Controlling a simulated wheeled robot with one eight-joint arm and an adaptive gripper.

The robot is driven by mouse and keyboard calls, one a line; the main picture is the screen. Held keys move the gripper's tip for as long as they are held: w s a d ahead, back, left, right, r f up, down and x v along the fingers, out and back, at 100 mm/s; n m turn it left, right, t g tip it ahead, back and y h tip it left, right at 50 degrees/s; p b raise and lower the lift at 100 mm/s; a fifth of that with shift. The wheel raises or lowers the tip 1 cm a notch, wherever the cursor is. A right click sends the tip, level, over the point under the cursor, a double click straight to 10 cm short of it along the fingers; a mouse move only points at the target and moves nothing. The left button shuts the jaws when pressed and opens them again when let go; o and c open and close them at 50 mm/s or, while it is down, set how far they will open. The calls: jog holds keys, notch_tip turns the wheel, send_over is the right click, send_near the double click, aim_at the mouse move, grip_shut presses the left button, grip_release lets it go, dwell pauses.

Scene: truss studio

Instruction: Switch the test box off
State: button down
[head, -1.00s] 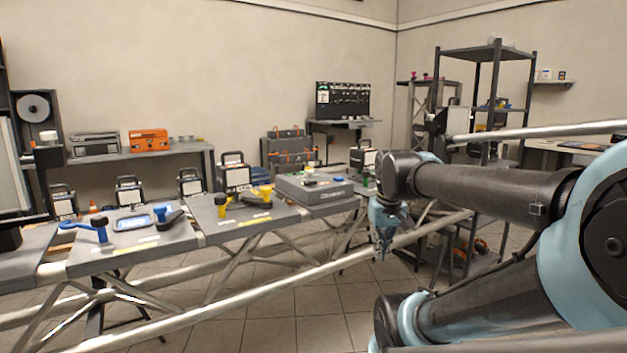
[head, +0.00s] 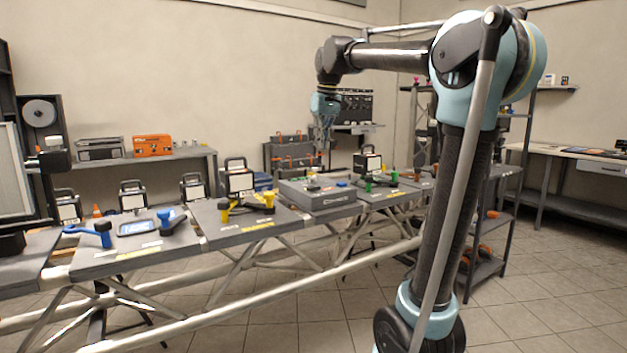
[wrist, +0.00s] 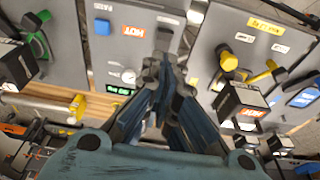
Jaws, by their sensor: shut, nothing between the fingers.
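The test box appears to be the raised grey box (head: 322,200) on the bench in the head view, with small controls on top. In the wrist view its grey top panel (wrist: 112,45) shows a blue button (wrist: 102,27), an orange HOT label (wrist: 133,31), a small round dial (wrist: 128,76) and a lit green display (wrist: 120,91). Which control is the off switch I cannot tell. My gripper (head: 322,148) is above the box, pointing down, apart from it. In the wrist view my gripper (wrist: 165,65) is shut and empty, and its fingers cover part of the panel.
A blue tool (head: 102,230) lies farther left. Several lamps (head: 236,178) stand behind. A long rail (head: 270,290) runs along the front.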

jog(key=w+a, duration=0.1)
send_over(319, 193)
jog(key=w+a, duration=0.1)
jog(key=f, duration=1.1)
jog(key=shift+w+a, duration=0.15)
jog(key=shift+a, duration=0.05)
jog(key=shift+d+f, duration=0.1)
jog(key=shift+f, duration=0.75)
jog(key=shift+s+d+f+t+y, duration=0.25)
jog(key=shift+s+f+t+y, duration=0.15)
jog(key=shift+s+f+t, duration=0.1)
jog(key=shift+s+d+f+t+y, duration=0.2)
jog(key=shift+t+y, duration=0.15)
jog(key=shift+t, duration=0.2)
jog(key=shift+s+d+f+t+y, duration=0.15)
jog(key=shift+t+y, duration=0.2)
jog(key=shift+t, duration=0.2)
jog(key=shift+s, duration=0.1)
